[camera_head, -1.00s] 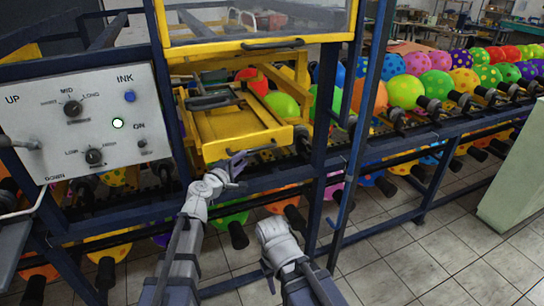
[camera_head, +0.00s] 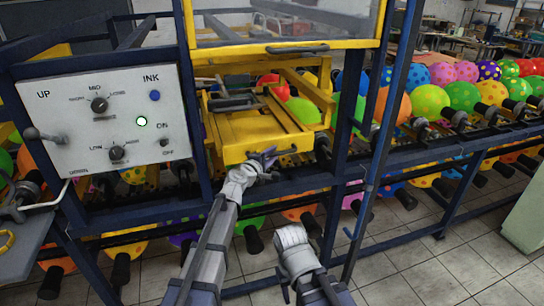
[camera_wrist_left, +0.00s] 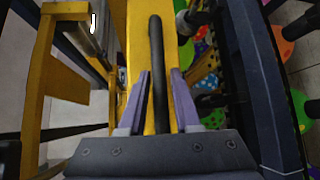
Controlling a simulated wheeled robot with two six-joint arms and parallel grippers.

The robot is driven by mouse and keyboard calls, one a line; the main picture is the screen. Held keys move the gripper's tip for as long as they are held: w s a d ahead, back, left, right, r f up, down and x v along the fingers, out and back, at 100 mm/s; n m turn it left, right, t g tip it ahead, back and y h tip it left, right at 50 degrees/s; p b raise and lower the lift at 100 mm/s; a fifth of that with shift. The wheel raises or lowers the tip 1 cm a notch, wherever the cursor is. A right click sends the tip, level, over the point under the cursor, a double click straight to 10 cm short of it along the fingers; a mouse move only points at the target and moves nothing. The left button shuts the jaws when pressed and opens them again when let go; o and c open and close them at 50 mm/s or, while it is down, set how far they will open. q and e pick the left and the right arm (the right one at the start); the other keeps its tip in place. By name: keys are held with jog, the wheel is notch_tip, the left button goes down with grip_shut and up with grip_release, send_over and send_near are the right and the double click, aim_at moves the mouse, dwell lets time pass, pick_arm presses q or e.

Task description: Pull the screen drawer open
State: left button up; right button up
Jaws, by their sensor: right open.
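The screen drawer is the yellow tray (camera_head: 242,130) in the lower part of the blue machine frame. A dark bar handle runs across its front; in the left wrist view the handle (camera_wrist_left: 156,50) is a long black bar before the yellow front (camera_wrist_left: 137,45). My left gripper (camera_head: 267,158) is at the drawer front in the head view. In the left wrist view its two purple fingers (camera_wrist_left: 159,85) are apart, one on each side of the bar, with narrow gaps showing. My right gripper (camera_head: 291,238) is lower, away from the drawer; its fingers are hard to make out.
A control panel (camera_head: 100,118) with knobs stands left of the drawer. A clear, yellow-edged screen guard (camera_head: 285,25) is above it. Blue posts (camera_head: 350,120) and rows of coloured balloons (camera_head: 463,97) lie to the right. Open tiled floor (camera_head: 430,265) is at lower right.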

pick_arm(q)
jog(key=shift+c, duration=0.2)
grip_shut()
jog(key=shift+s, duration=0.1)
dwell(1.1)
